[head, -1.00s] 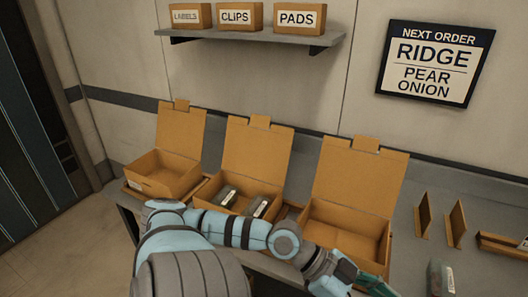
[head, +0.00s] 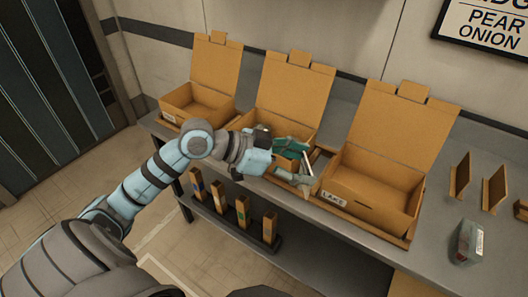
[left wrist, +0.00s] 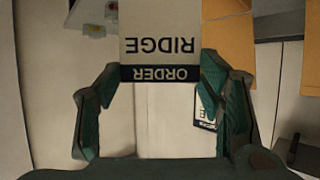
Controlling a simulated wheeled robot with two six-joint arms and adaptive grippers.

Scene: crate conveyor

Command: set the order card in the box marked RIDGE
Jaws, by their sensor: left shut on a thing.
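My left gripper (head: 300,163) is shut on the order card, in front of and over the near side of the middle box (head: 285,98). In the left wrist view the white order card (left wrist: 160,30), reading RIDGE and ORDER upside down, stands between the fingers of the left gripper (left wrist: 160,78). Three open cardboard boxes stand in a row. The right box (head: 375,190) is marked LAKE. The left box (head: 205,105) has a label too small to read. The middle box's label and much of its inside are hidden by my gripper. My right gripper is not in view.
A grey pack (head: 468,242) lies on the counter (head: 430,235) at right, near two upright cardboard pieces (head: 460,175). Several posts with coloured bands (head: 242,211) stand on a low shelf below the counter. The raised lids stand behind the boxes. An order sign (head: 490,25) hangs at upper right.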

